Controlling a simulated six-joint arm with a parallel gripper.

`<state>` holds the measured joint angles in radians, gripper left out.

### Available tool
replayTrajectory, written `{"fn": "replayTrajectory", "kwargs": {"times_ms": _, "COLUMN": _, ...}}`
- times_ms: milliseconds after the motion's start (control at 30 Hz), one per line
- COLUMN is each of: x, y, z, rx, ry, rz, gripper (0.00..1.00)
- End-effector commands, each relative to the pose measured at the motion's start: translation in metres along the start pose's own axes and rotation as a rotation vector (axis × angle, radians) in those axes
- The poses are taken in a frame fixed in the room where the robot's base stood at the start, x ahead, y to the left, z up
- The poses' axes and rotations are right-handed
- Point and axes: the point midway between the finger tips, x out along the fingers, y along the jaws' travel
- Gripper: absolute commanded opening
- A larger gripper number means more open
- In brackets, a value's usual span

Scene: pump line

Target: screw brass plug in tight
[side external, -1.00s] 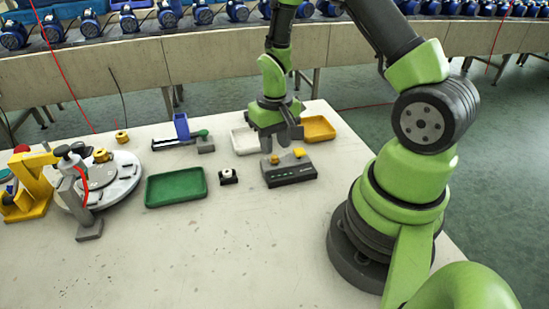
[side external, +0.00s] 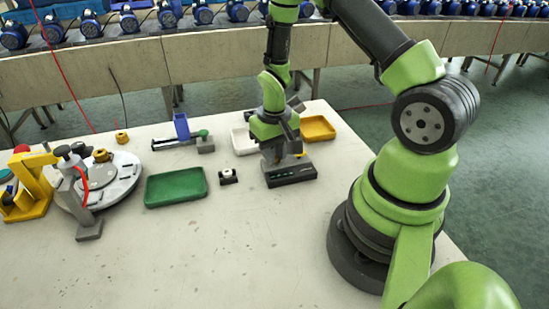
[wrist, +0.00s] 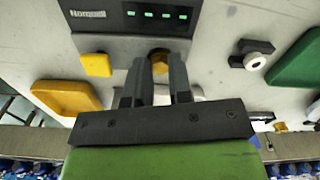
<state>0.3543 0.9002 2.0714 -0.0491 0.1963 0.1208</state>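A brass hex plug (wrist: 159,57) shows in the wrist view at the edge of a dark grey box with green lights (wrist: 150,15). The fingertips of my gripper (wrist: 160,70) stand on either side of the plug, close to it; whether they press on it I cannot tell. In the side view, my gripper (side external: 274,158) points down over the same box (side external: 290,175) and hides the plug. Other brass pieces (side external: 101,155) (side external: 122,136) are on the round grey fixture (side external: 120,182) and on the table behind it.
A yellow block (wrist: 96,65) sits on the box's edge beside the plug. A white tray (side external: 240,142) and a yellow tray (side external: 319,128) lie behind. A green tray (side external: 175,188) and a small black holder with a white top (side external: 228,176) lie left. The front table is clear.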

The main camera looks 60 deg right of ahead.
Motion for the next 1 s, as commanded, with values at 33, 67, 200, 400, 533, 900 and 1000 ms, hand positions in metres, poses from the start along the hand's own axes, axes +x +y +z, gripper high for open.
{"fn": "replayTrajectory", "kwargs": {"times_ms": 33, "x": 0.0, "y": 0.0, "z": 0.0, "rx": 0.0, "ry": 0.0, "rz": 0.0, "gripper": 0.02}}
{"fn": "replayTrajectory", "kwargs": {"times_ms": 67, "x": 0.0, "y": 0.0, "z": 0.0, "rx": 0.0, "ry": 0.0, "rz": 0.0, "gripper": 0.02}}
{"fn": "replayTrajectory", "kwargs": {"times_ms": 200, "x": 0.0, "y": 0.0, "z": 0.0, "rx": 0.0, "ry": 0.0, "rz": 0.0, "gripper": 0.02}}
{"fn": "replayTrajectory", "kwargs": {"times_ms": 400, "x": 0.0001, "y": 0.0, "z": 0.0, "rx": 0.122, "ry": 0.0, "rz": 0.0, "gripper": 0.02}}
{"fn": "replayTrajectory", "kwargs": {"times_ms": 533, "x": 0.0002, "y": 0.0, "z": 0.0001, "rx": 0.346, "ry": 0.0, "rz": 0.0, "gripper": 0.02}}
{"fn": "replayTrajectory", "kwargs": {"times_ms": 900, "x": 0.0004, "y": 0.0, "z": 0.0001, "rx": 0.615, "ry": 0.0, "rz": 0.0, "gripper": 0.02}}
{"fn": "replayTrajectory", "kwargs": {"times_ms": 1000, "x": 0.0004, "y": 0.0, "z": 0.0001, "rx": 0.614, "ry": 0.0, "rz": 0.0, "gripper": 0.02}}
